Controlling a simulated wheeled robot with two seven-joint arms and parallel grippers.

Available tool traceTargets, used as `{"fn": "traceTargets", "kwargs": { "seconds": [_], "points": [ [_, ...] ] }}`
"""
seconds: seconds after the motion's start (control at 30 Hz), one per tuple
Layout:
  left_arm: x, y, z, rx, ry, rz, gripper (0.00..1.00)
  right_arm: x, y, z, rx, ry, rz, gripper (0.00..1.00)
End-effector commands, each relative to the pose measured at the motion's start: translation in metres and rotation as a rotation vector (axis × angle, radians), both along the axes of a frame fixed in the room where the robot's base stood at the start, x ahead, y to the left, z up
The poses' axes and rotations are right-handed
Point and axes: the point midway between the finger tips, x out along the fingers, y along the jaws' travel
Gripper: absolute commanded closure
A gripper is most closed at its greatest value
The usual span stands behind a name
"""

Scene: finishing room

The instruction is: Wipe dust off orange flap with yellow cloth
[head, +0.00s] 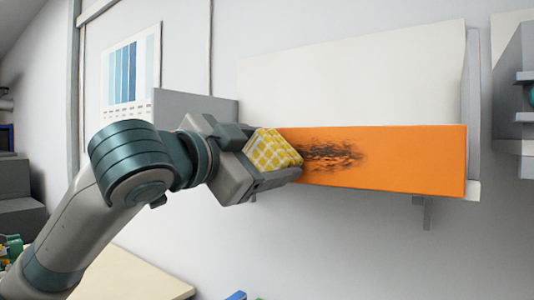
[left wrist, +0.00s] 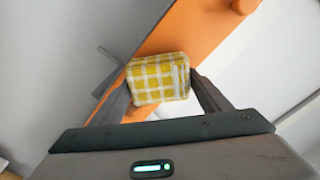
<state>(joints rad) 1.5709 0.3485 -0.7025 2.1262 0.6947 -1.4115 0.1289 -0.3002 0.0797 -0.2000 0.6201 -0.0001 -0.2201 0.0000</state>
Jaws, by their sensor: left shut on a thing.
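An orange flap (head: 415,160) hangs on the wall in the head view, below a white panel. A dark patch of dust (head: 335,155) lies on its left half. My left gripper (head: 282,165) is shut on a yellow and white checked cloth (head: 272,151), folded into a block, at the left end of the flap. In the left wrist view the cloth (left wrist: 158,79) sits between the fingers, with the orange flap (left wrist: 190,35) behind it. I cannot tell whether the cloth touches the flap. The flap's left end is hidden behind my gripper. My right gripper is not in view.
A white panel (head: 350,80) rises above the flap, with a grey side board (head: 472,100) at its right. A bracket (head: 427,212) shows below. A grey fixture (head: 514,90) stands at the right edge. A pale table top (head: 140,275) is at lower left.

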Motion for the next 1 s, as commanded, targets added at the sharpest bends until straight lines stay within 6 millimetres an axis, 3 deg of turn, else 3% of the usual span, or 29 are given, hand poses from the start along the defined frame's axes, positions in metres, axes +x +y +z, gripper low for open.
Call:
{"fn": "traceTargets", "kwargs": {
  "seconds": [1.0],
  "points": [
    [0.006,-0.012,0.0,0.0,-0.002,-0.001,0.48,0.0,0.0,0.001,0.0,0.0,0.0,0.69]
  ]
}}
